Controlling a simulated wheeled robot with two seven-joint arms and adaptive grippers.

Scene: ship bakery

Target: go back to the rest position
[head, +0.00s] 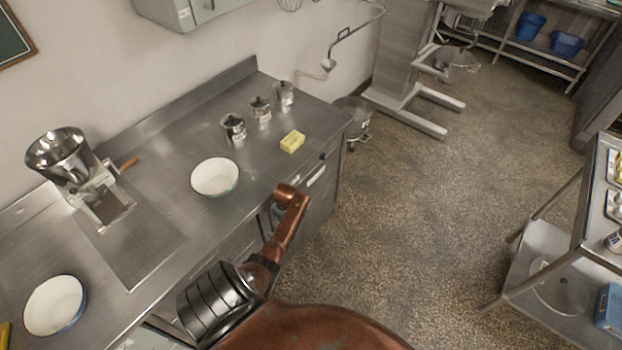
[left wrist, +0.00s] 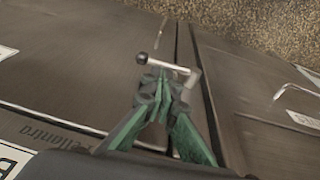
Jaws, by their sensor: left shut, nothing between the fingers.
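My left gripper (left wrist: 163,88) shows in the left wrist view with its green fingers together and nothing between them. It is in front of grey metal cabinet fronts (left wrist: 70,60), close to a small metal handle (left wrist: 165,66); I cannot tell whether they touch. In the head view my copper left arm is low in front of the counter (head: 150,235), and its gripper is hidden. My right gripper is in neither view.
The counter holds two white bowls (head: 214,177) (head: 54,304), a metal grinder (head: 85,170), a yellow block (head: 292,141) and metal canisters (head: 260,108). A trolley (head: 545,270) stands at the right. The speckled floor (head: 410,200) between is clear.

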